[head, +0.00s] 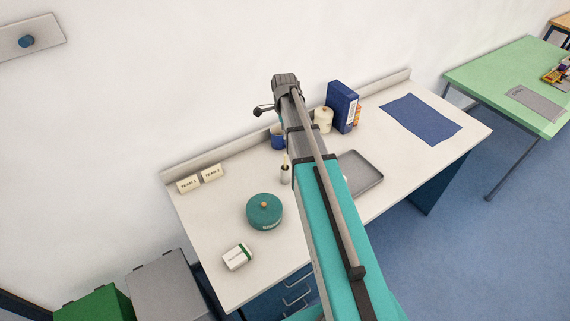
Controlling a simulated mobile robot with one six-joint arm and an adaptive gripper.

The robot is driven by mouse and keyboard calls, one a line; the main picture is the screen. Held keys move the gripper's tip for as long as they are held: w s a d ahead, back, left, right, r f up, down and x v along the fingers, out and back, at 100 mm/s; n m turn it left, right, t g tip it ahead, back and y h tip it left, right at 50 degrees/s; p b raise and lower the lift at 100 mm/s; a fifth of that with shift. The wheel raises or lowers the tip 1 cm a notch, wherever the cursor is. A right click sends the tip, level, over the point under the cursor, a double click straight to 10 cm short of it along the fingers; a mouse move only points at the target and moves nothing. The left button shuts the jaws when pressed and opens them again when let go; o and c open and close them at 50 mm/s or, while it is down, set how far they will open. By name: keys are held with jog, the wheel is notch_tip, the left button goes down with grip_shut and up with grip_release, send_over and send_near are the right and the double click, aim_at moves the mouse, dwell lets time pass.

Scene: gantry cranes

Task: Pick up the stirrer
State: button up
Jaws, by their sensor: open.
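A thin pale stick (285,158) stands upright in a small grey holder (285,171) on the white table, just left of my arm. It may be the stirrer, but it is too small to tell. My gripper (264,110) is at the far end of my raised arm, above the back of the table. It is open, with one dark finger showing to the left, and appears empty. My arm hides part of the table's middle.
A blue mug (277,138) stands behind the holder. A teal round tin (264,211) and a white box (237,256) are at front left.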

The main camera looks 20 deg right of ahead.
aim_at(285, 155)
jog(key=shift+f, duration=0.1)
notch_tip(285, 155, down, 8)
jog(key=b, duration=0.8)
jog(key=shift+f+b, duration=0.2)
jog(key=shift+b, duration=0.15)
jog(key=shift+f, duration=0.1)
dwell(0.4)
jog(key=shift+f+b, duration=2.5)
jog(key=shift+b, duration=0.1)
jog(key=shift+c, duration=0.3)
grip_shut()
